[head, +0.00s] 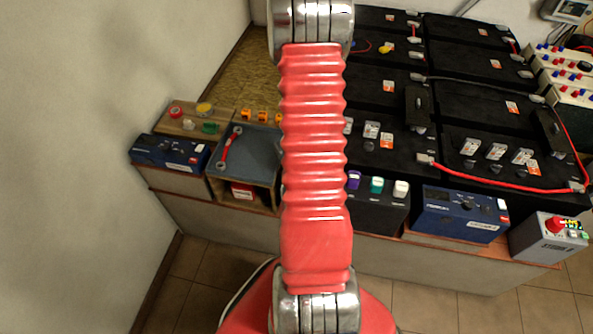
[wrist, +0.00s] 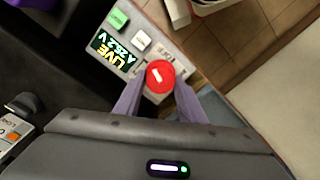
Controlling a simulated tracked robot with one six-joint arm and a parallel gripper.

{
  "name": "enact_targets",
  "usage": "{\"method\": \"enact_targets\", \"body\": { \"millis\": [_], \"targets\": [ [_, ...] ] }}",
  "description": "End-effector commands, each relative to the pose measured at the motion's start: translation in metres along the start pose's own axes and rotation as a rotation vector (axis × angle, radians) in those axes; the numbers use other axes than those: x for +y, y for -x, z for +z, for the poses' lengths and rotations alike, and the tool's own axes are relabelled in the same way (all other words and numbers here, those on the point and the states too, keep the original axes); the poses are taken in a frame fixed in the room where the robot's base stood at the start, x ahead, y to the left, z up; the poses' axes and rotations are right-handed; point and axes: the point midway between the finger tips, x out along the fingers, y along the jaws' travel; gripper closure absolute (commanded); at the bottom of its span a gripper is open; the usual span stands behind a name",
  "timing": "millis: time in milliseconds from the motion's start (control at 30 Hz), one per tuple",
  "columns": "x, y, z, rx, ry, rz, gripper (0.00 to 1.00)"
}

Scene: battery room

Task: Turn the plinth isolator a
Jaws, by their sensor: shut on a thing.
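The plinth isolator a shows in the wrist view as a pale grey box (wrist: 178,58) with a round red knob (wrist: 160,77) bearing a short white mark. The head view shows neither my gripper nor this isolator; my red arm appears to cover that spot.
A similar grey box with a red knob (head: 548,240) stands at the far right. Black batteries (head: 465,105) fill the back right. A blue unit (head: 458,213) stands at the plinth front. A grey-blue tray (head: 258,147) with a red-handled tool lies left of my arm. Tiled floor is clear in front.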

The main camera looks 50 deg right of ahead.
Motion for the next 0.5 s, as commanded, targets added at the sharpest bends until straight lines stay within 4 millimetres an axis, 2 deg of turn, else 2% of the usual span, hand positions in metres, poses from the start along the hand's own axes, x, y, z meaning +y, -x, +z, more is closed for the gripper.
{"method": "enact_targets", "body": {
  "millis": [33,200,500],
  "targets": [
    [-0.0012,0.0021,-0.0048,0.008,0.043,0.002,0.86],
    [-0.0016,0.0019,-0.0046,0.003,0.185,0.002,0.86],
    [-0.0020,0.0016,-0.0042,-0.003,0.348,0.002,0.86]
  ]
}}
